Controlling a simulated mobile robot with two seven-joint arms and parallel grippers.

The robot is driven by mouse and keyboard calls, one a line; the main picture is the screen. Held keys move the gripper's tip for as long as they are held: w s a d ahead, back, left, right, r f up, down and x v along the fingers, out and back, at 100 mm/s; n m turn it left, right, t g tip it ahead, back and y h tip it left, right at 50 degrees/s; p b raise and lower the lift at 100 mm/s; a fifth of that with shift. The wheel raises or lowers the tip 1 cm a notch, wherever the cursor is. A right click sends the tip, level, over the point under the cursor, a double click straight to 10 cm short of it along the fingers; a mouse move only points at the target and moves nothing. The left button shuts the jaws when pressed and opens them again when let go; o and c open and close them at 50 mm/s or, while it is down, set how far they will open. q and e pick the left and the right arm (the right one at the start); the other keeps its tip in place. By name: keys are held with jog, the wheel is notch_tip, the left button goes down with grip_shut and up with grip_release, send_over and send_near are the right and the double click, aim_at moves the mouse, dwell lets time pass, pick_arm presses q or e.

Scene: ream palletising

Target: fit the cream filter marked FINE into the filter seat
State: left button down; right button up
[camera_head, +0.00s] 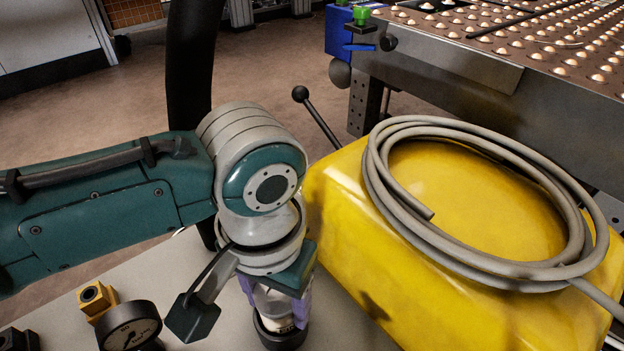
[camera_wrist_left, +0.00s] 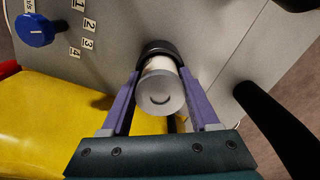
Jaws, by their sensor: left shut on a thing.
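My left gripper (camera_head: 276,309) points down over the grey panel, its purple fingers closed on the sides of a pale cylindrical filter (camera_head: 272,301). In the left wrist view, the filter (camera_wrist_left: 160,92) shows a grey round end cap with a curved dark mark and a cream body between the fingers. Its far end meets a dark round cup (camera_wrist_left: 157,47), which looks like the filter seat and also shows below the gripper in the head view (camera_head: 281,338). I cannot tell how deep the filter sits in it. Dark print on the filter is too small to read. My right gripper is not in view.
A yellow housing (camera_head: 350,215) with a coiled grey hose (camera_head: 470,262) stands close right of the gripper. A pressure gauge (camera_head: 130,327) and a brass fitting (camera_head: 97,299) are at lower left. A blue knob (camera_wrist_left: 35,30) is on the panel. A ball-topped table (camera_head: 500,40) stands behind.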

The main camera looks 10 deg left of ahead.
pick_arm(q)
jog(key=shift+w+f, duration=0.1)
jog(key=shift+f, duration=0.05)
jog(key=shift+c, duration=0.7)
grip_release()
notch_tip(320, 180, up, 12)
jog(key=p, duration=1)
jog(key=shift+r, duration=0.2)
